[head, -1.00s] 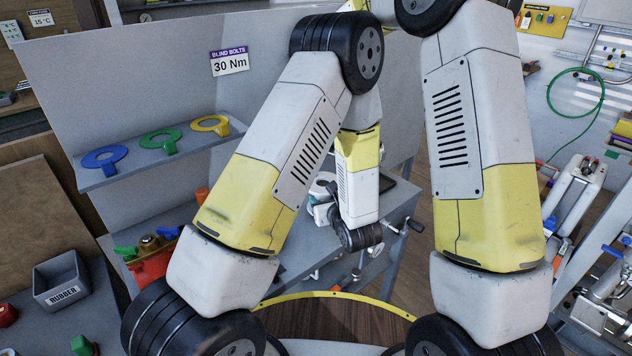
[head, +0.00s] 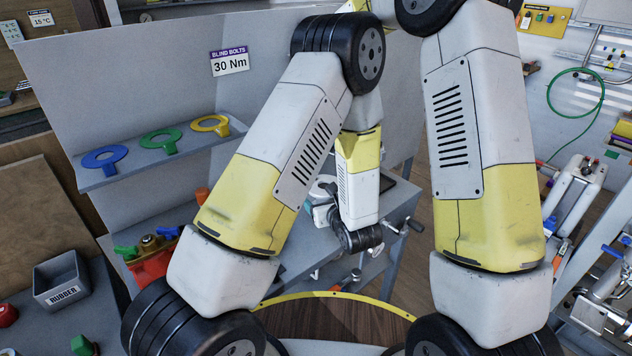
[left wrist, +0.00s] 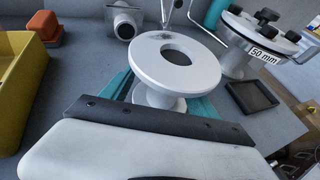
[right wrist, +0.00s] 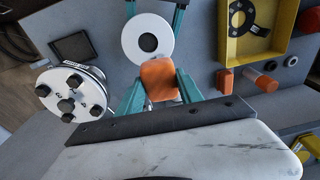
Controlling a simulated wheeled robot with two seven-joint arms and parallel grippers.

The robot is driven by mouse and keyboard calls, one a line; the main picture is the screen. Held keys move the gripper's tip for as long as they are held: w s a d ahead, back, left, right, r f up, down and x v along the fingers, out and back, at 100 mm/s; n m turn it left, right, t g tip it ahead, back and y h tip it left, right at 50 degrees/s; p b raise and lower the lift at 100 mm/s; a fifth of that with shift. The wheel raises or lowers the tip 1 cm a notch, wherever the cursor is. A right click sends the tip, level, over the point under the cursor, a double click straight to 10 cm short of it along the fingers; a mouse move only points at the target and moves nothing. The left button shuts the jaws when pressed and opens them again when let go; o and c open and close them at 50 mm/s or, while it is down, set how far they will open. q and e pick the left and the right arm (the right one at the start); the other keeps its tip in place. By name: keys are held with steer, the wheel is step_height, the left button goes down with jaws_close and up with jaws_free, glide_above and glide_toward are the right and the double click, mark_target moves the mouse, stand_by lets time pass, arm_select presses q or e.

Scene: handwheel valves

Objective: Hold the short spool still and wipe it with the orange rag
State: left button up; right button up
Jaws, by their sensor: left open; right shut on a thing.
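The short spool is a white flanged piece with a round central hole. In the left wrist view its upper flange (left wrist: 150,62) faces up, its narrower neck below. My left gripper (left wrist: 163,88) is open, its teal fingers on either side of the spool under the flange; I cannot tell whether they touch it. In the right wrist view, my right gripper (right wrist: 160,82) is shut on the orange rag (right wrist: 158,76). The rag lies close to the near edge of the spool's flange (right wrist: 135,50); contact is unclear. In the head view my arms hide most of this.
A capped flange marked 50 mm (left wrist: 263,38) and a dark square tray (left wrist: 251,97) stand beside the spool. A yellow bin (left wrist: 20,85) and an orange block (left wrist: 44,24) are on the other side. A grey fitting (left wrist: 124,20) sits behind. The bench is crowded around the spool.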

arm_select(q)
steer(key=shift+s+d, duration=0.4)
steer(key=shift+d, duration=0.15)
steer(key=shift+w, duration=0.1)
steer(key=shift+w+a+f, duration=0.15)
steer(key=shift+w+f, duration=0.05)
steer(key=shift+w, duration=0.05)
jaws_close()
stand_by(0.5)
